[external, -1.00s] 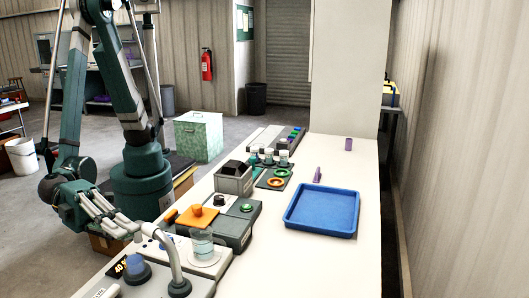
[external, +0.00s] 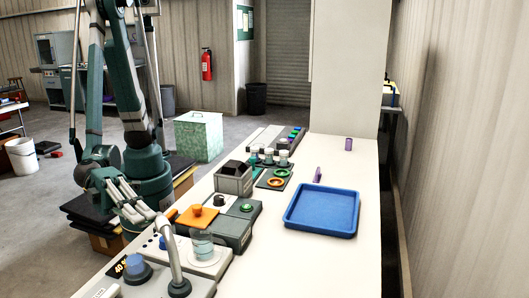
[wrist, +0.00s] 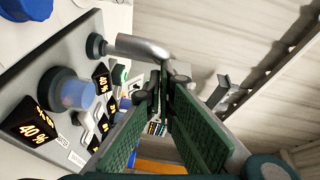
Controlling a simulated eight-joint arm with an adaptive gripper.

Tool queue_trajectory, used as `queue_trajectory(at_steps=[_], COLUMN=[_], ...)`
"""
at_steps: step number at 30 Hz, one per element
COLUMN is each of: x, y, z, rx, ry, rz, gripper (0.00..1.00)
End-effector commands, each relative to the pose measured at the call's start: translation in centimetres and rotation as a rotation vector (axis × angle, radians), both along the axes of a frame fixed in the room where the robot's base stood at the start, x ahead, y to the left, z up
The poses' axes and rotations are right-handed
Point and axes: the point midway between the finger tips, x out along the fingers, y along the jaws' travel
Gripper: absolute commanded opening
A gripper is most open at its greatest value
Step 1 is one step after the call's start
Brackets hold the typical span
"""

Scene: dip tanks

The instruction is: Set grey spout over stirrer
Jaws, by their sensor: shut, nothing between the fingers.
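The grey spout (external: 171,252) is a bent metal pipe standing on a dark round base at the front of the bench. Its free end points away from the camera, left of the stirrer (external: 208,262), a pale unit carrying a clear beaker (external: 202,240). My gripper (external: 153,213) is shut and empty, with its fingertips close beside the spout's free end. In the wrist view, the spout (wrist: 140,46) reaches across to just beyond the shut fingertips (wrist: 165,75). I cannot tell whether they touch. The stirrer is not clear in the wrist view.
A blue knob (external: 135,264) and a lit 40 % display stand left of the spout's base. An orange block (external: 197,217) and a grey box (external: 234,178) lie beyond the stirrer. A blue tray (external: 322,211) is at right, with bare bench between.

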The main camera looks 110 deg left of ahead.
Motion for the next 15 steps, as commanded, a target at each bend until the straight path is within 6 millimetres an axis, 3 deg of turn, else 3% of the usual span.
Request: queue_trajectory(at_steps=[15], x=[3.3], y=[4.9], z=[-0.1], rx=[0.0], ry=[0.0], rz=[0.003], gripper=[0.0])
